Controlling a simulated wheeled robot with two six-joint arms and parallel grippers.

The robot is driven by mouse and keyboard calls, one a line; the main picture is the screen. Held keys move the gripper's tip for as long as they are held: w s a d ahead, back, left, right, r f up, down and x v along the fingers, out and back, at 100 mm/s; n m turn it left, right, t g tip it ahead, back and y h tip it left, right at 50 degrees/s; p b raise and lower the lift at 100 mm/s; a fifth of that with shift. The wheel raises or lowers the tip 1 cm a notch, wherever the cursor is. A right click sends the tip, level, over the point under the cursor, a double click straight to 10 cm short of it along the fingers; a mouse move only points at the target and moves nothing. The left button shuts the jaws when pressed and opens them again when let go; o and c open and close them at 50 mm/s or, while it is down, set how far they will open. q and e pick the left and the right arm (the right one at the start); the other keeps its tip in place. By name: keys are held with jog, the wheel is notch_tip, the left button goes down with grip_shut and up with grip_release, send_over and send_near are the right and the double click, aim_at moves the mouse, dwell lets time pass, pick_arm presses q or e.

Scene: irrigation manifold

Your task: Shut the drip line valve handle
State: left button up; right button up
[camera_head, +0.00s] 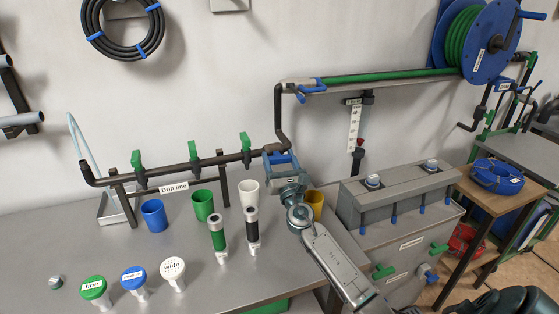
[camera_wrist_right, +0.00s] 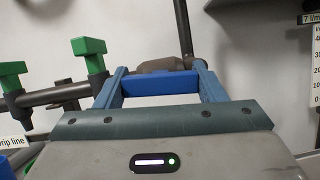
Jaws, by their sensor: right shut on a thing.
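The drip line is a dark pipe (camera_head: 205,161) on posts along the wall, with a "Drip line" label (camera_head: 173,188) below it. A blue valve handle (camera_wrist_right: 160,86) sits at its right end, near where the pipe turns up. My right gripper (camera_head: 281,160) is at that end. In the right wrist view my right gripper (camera_wrist_right: 160,75) has a blue finger on each side of the handle and is shut on it. The handle spans across between the fingers, in front of the grey-brown valve body (camera_wrist_right: 165,65). In the head view the gripper mostly hides the handle.
Green handles (camera_head: 191,145) stand up along the pipe left of my gripper. Blue (camera_head: 154,215), green (camera_head: 203,204), white (camera_head: 249,192) and yellow (camera_head: 316,204) cups stand below. A grey box (camera_head: 395,196) stands to the right. A green hose reel (camera_head: 477,40) hangs upper right.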

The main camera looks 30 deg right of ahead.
jog(key=m+h, duration=0.1)
jog(key=m, duration=0.2)
jog(key=m+g+h, duration=0.1)
jog(key=m, duration=0.2)
jog(key=shift+g+h, duration=0.3)
jog(key=shift+h, duration=0.1)
jog(key=m+g+h, duration=0.1)
jog(key=m, duration=0.2)
jog(key=m+g, duration=0.1)
jog(key=m, duration=0.2)
jog(key=shift+h, duration=0.4)
jog(key=m+g+p, duration=0.2)
jog(key=m, duration=0.3)
jog(key=shift+r, duration=0.1)
pick_arm(q)
jog(key=shift+s+a+r+p, duration=0.15)
jog(key=shift+r+p, duration=0.25)
jog(key=shift+r, duration=0.4)
jog(key=shift+s+d+r+p, duration=0.1)
jog(key=shift+s+r+p, duration=0.1)
jog(key=shift+r+p, duration=0.4)
pick_arm(e)
jog(key=shift+m+g, duration=0.8)
jog(key=shift+m, duration=1.4)
pick_arm(q)
jog(key=shift+r, duration=0.2)
jog(key=shift+s, duration=0.1)
pick_arm(e)
jog(key=o, duration=1)
